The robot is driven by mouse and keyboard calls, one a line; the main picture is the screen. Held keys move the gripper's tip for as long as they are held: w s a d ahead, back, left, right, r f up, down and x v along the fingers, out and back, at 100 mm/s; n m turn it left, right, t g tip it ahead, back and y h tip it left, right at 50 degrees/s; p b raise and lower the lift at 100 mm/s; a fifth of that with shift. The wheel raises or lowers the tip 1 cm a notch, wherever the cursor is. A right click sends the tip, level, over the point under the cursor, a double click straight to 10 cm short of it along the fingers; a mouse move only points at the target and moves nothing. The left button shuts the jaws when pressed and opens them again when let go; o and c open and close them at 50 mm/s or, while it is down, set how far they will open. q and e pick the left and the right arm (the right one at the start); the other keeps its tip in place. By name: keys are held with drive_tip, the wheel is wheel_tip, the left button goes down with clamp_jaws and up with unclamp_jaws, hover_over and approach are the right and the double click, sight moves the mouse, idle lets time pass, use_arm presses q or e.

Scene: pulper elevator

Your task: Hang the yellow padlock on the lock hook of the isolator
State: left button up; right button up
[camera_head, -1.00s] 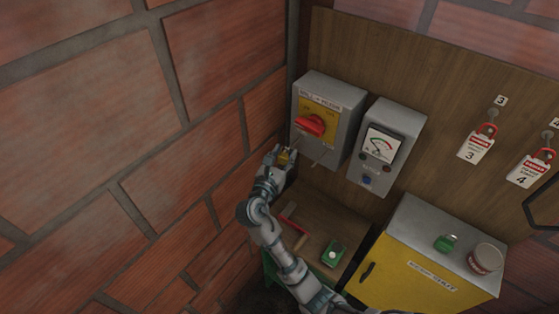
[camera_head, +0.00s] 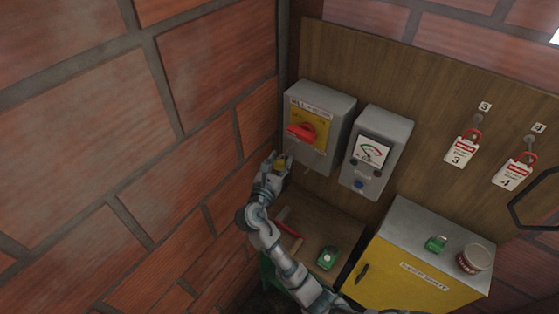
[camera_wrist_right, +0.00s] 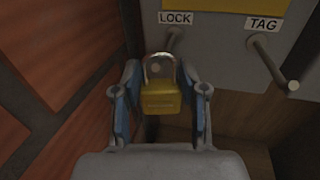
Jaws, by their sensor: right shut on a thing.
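The yellow padlock (camera_wrist_right: 160,97) is upright between the fingers of my right gripper (camera_wrist_right: 161,115), its shackle pointing up. The gripper also shows in the head view (camera_head: 279,165), just below the isolator (camera_head: 318,125), a grey box with a red handle (camera_head: 301,132) on a yellow plate. In the wrist view the lock hook (camera_wrist_right: 175,40), under the LOCK label, is just above and slightly right of the shackle. Whether shackle and hook touch cannot be told. A second peg (camera_wrist_right: 280,72) is under the TAG label at right. My left gripper is out of view.
A grey meter box (camera_head: 376,150) is right of the isolator. A yellow cabinet (camera_head: 405,272) carries a green padlock (camera_head: 436,243) and a tin (camera_head: 475,259). A brick wall (camera_head: 205,90) stands close at left.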

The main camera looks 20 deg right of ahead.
drive_tip(key=o, duration=1.3)
drive_tip(key=v, duration=1.2)
drive_tip(key=s+d+f+m+g+y, duration=0.35)
drive_tip(key=f+m, duration=0.25)
drive_tip(key=f, duration=0.5)
drive_tip(key=s+d+f+m+g+y, duration=0.25)
drive_tip(key=s+d+f+m, duration=0.35)
drive_tip(key=f, duration=0.5)
drive_tip(key=s+d+f+m+g+y, duration=0.1)
drive_tip(key=s+f+m+g+y, duration=0.2)
drive_tip(key=s+m, duration=0.45)
drive_tip(key=s+d+f+m+g+y, duration=0.1)
drive_tip(key=s+f+m+g+y, duration=0.1)
drive_tip(key=s+f+m, duration=0.45)
drive_tip(key=s+f+g+b, duration=0.1)
drive_tip(key=s+f+b, duration=0.1)
drive_tip(key=f, duration=1.3)
drive_tip(key=s+f+b, duration=0.2)
drive_tip(key=f, duration=1.2)
drive_tip(key=s+d+f+g+b, duration=0.1)
drive_tip(key=s+d+f+b, duration=0.1)
drive_tip(key=s+f, duration=1.4)
wheel_tip(320, 180, down, 2)
drive_tip(key=shift+s+d+f+b, duration=0.15)
drive_tip(key=shift+s+d+b, duration=0.25)
drive_tip(key=shift+b, duration=0.05)
